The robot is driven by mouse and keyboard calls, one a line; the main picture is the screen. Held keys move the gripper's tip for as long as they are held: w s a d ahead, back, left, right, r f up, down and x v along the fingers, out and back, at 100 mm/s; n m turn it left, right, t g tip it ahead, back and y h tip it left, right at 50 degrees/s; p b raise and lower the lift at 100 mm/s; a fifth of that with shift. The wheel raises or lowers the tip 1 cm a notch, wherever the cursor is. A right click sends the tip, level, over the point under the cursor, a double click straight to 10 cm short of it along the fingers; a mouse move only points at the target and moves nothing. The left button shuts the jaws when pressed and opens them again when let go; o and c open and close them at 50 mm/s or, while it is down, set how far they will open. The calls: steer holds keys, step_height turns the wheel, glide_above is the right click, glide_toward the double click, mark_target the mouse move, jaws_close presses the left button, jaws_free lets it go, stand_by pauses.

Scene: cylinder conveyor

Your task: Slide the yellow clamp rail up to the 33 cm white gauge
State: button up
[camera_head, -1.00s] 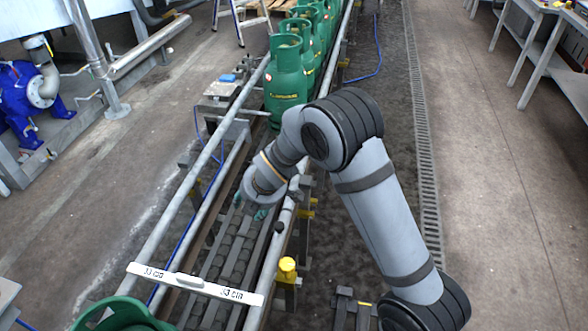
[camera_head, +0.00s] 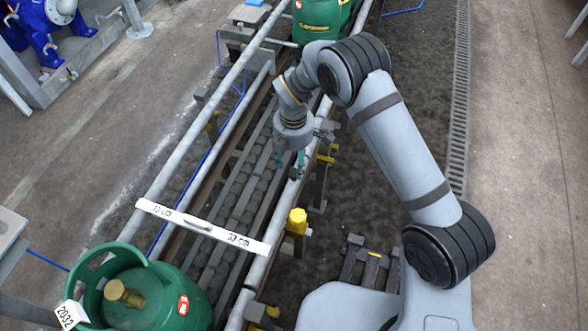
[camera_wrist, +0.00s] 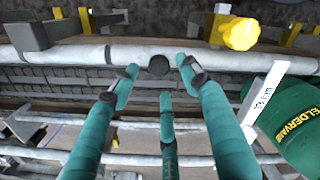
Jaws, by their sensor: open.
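The clamp rail is a long grey pipe (camera_head: 258,272) along the conveyor's right side, with yellow clamp fittings below it; it crosses the wrist view (camera_wrist: 80,54). A dark round knob (camera_wrist: 159,66) sits on this pipe. The white gauge (camera_head: 200,226), a flat bar marked 33 cm, lies across the conveyor between the two side rails; its end shows in the wrist view (camera_wrist: 265,95). I cannot tell whether rail and gauge touch. My gripper (camera_head: 290,160) is open and low at the pipe. In the wrist view its teal fingers (camera_wrist: 158,84) stand around the knob, apparently without gripping it.
A yellow-capped post (camera_head: 297,220) stands just outside the pipe, also large in the wrist view (camera_wrist: 240,33). A green gas cylinder (camera_head: 185,285) stands near the front, another (camera_head: 318,20) behind my gripper. The rollers between (camera_head: 235,190) are empty.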

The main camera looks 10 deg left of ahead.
mark_target(294, 172)
steer(key=shift+f, duration=2.05)
steer(key=shift+c, duration=0.3)
jaws_close()
